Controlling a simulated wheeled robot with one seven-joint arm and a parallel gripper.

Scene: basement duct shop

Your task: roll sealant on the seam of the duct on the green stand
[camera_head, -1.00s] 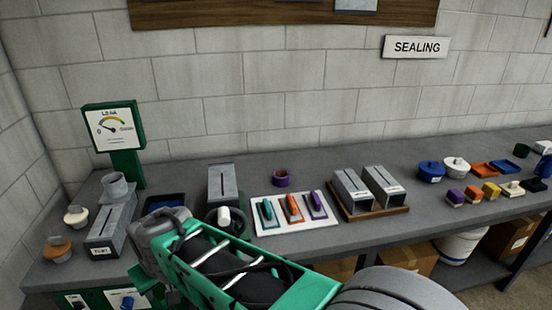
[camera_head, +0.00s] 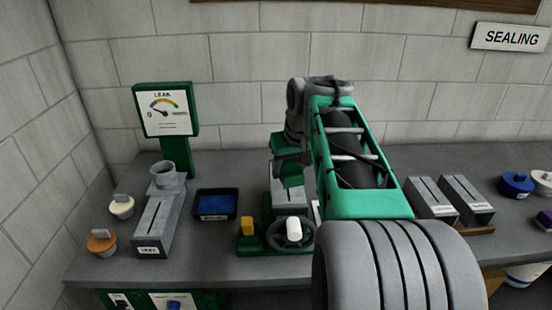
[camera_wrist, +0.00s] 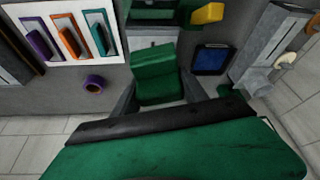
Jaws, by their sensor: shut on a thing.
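The grey duct (camera_head: 290,196) rests on the green stand (camera_head: 249,243), which carries a dark handwheel with a white knob (camera_head: 294,229) and a yellow block (camera_head: 247,226). My gripper (camera_wrist: 157,92) is shut on a green block-like thing (camera_wrist: 154,72); it shows between the dark fingers in the wrist view and above the duct in the head view (camera_head: 291,175). Its underside is hidden, so I cannot tell whether it touches the duct. In the wrist view, only a pale strip of the duct (camera_wrist: 148,41) shows beyond it. The seam is mostly hidden.
A blue tray (camera_head: 216,205) and a grey duct with a round collar (camera_head: 157,224) stand left, before the leak gauge (camera_head: 166,110). Two ducts (camera_head: 430,198) stand right.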

